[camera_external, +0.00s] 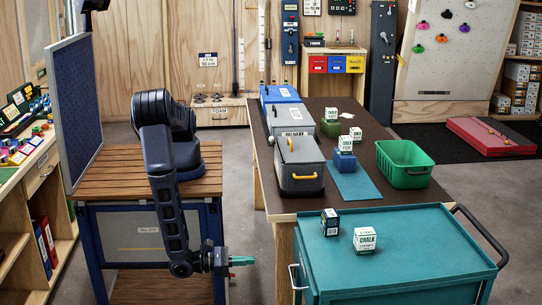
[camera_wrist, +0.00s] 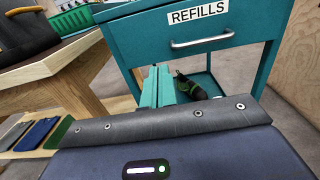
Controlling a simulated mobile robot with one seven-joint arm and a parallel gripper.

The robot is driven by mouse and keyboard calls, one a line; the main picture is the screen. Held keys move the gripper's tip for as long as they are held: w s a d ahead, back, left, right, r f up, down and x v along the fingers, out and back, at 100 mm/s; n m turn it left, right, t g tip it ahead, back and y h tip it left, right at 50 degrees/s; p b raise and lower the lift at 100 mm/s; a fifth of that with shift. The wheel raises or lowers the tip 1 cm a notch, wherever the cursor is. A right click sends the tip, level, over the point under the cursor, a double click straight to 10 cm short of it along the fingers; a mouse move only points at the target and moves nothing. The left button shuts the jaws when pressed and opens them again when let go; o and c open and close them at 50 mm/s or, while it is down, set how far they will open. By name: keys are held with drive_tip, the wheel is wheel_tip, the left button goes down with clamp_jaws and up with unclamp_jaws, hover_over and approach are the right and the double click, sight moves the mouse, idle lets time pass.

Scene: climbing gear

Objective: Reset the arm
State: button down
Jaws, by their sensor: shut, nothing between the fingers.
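My arm rises from the slatted wooden top of my base in the external view and bends down in front of it. My gripper (camera_external: 242,261) hangs low, its teal fingers pointing right toward the teal cart (camera_external: 400,282), apart from it. In the wrist view the teal fingers of my gripper (camera_wrist: 157,87) are together, with nothing between them. Behind them is the teal cart's drawer (camera_wrist: 205,35), labelled REFILLS and shut.
The dark table (camera_external: 380,215) holds a grey toolbox (camera_external: 299,170), a green bin (camera_external: 404,165) and chalk boxes. Two more boxes, one white (camera_external: 364,240), stand on the cart. A black-and-green item (camera_wrist: 190,87) lies beyond my fingers. Wooden shelving (camera_external: 30,215) stands left.

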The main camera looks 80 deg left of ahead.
drive_tip(key=w+a+r+n+g+y, duration=0.35)
drive_tip(key=w+a+r+n, duration=0.25)
drive_tip(key=a+r, duration=0.35)
drive_tip(key=w+a+r+n+g+y, duration=0.3)
drive_tip(key=w+a+r+n+g, duration=0.2)
drive_tip(key=a+r+n, duration=0.35)
drive_tip(key=w+a+r+n+g+y, duration=0.4)
drive_tip(key=w+a+r, duration=0.2)
drive_tip(key=a+r, duration=0.45)
drive_tip(key=s+a+r+n+g+h, duration=0.2)
drive_tip(key=a+r+n, duration=0.2)
drive_tip(key=a, duration=0.4)
drive_tip(key=s+a+r+n+g+h, duration=0.25)
drive_tip(key=a+r+n, duration=0.2)
drive_tip(key=a, duration=0.35)
drive_tip(key=s+a+r+n+t+h, duration=0.3)
drive_tip(key=s+a+r+n+h, duration=0.3)
drive_tip(key=s+a+r+n, duration=0.3)
drive_tip(key=shift+s+a+r+t, duration=0.2)
drive_tip(key=shift+s+r+t, duration=0.1)
drive_tip(key=shift+s, duration=1.4)
